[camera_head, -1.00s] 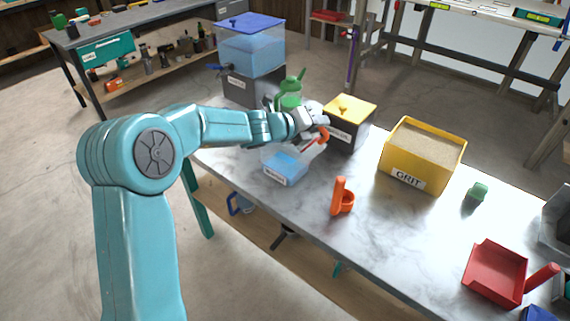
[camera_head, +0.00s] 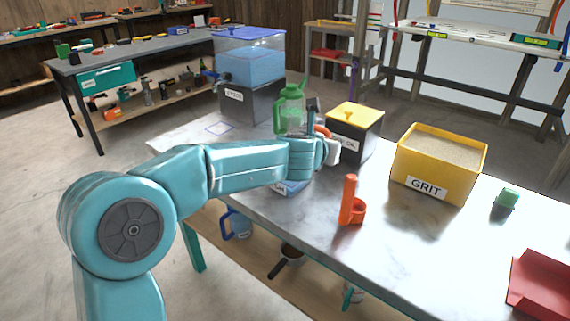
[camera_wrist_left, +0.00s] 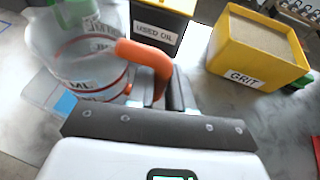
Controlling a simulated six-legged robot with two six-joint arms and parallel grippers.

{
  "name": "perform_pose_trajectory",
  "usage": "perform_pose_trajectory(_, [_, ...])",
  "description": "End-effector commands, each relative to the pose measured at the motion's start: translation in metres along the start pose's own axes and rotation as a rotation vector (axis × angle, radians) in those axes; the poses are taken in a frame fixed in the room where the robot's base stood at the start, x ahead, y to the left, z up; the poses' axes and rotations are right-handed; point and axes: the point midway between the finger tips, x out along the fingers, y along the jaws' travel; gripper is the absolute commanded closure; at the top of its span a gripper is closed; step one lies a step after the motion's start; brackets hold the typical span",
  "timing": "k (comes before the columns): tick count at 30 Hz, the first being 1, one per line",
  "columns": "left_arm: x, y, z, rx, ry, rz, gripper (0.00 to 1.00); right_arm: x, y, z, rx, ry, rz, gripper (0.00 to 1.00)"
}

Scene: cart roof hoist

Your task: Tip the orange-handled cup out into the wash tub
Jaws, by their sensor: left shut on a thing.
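The orange-handled cup is a clear measuring cup (camera_wrist_left: 85,65) with red lines and ML print in the left wrist view. My left gripper (camera_wrist_left: 174,95) is shut on its orange handle (camera_wrist_left: 150,58). In the head view my left gripper (camera_head: 328,143) hides most of the cup; part of the orange handle (camera_head: 321,130) shows. The cup looks roughly upright; I cannot tell what is in it. The wash tub (camera_head: 290,188), with blue contents, is mostly hidden behind my left forearm. Part of the tub also shows below the cup in the left wrist view (camera_wrist_left: 42,92).
The yellow grit bin (camera_head: 436,165) and an upright orange tool (camera_head: 350,203) are farther right. A blue-lidded tank (camera_head: 249,60) stands behind left.

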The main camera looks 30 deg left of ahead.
Motion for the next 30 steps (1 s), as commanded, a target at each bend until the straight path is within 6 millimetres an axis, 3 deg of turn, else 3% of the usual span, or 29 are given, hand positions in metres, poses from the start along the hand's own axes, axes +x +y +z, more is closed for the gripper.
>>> perform_pose_trajectory(7, [-0.003, 0.0, 0.006, -0.004, 0.0, -0.001, 1.0, -0.006, -0.002, 0.0, 0.0, 0.001, 0.0, 0.57])
perform_pose_trajectory(15, [-0.013, 0.001, 0.031, -0.005, 0.0, -0.002, 1.0, -0.031, -0.011, 0.0, 0.0, 0.001, 0.0, 0.57])
perform_pose_trajectory(30, [-0.013, -0.002, 0.034, 0.0, -0.003, -0.016, 1.0, -0.033, -0.012, 0.001, 0.0, 0.001, 0.0, 0.57])
